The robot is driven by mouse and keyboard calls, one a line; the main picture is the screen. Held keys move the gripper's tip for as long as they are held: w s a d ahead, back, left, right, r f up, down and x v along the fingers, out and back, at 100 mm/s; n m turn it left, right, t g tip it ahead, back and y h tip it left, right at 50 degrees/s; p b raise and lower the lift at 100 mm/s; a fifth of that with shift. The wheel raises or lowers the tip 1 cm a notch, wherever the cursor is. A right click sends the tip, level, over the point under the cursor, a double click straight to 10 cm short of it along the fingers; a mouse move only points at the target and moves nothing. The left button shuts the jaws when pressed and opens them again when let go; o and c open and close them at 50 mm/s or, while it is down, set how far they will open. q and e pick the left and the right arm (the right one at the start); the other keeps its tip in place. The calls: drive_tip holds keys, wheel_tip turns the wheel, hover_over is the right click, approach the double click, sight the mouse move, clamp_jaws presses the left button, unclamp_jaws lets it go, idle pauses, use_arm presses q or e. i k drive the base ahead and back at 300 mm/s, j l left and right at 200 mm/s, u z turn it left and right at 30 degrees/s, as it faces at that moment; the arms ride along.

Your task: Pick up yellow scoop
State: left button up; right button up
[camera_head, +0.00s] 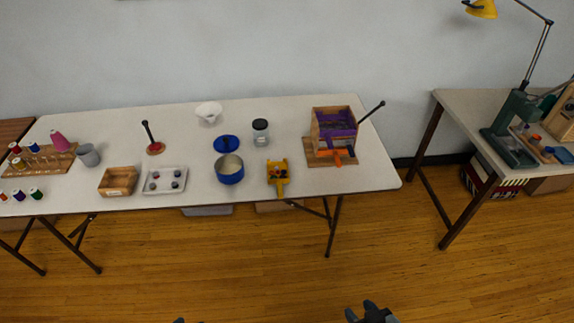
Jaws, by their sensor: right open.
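A yellow scoop (278,177) lies near the front edge of the long white table (330,182), to the right of a blue pot, its narrow end toward me. My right gripper (368,309) is open and empty at the bottom edge of the view, well short of the table and to the right of the scoop. A small dark tip of my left gripper (180,320) shows at the bottom edge; the rest is out of view, so its jaws cannot be judged.
Left of the scoop stands the blue pot (230,171), with its blue lid (227,144) behind. A dark-lidded jar (260,132) stands behind the scoop. A wooden device with a crank (334,138) stands to its right. Wooden floor lies open before the table.

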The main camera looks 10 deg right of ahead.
sight(282, 164)
drive_tip(key=i+j, duration=0.2)
drive_tip(key=j, duration=0.15)
drive_tip(key=i+j, duration=0.15)
drive_tip(key=j, duration=0.25)
drive_tip(key=i+j+z, duration=0.1)
drive_tip(key=j, duration=0.25)
drive_tip(key=i+j, duration=0.4)
drive_tip(key=j, duration=0.35)
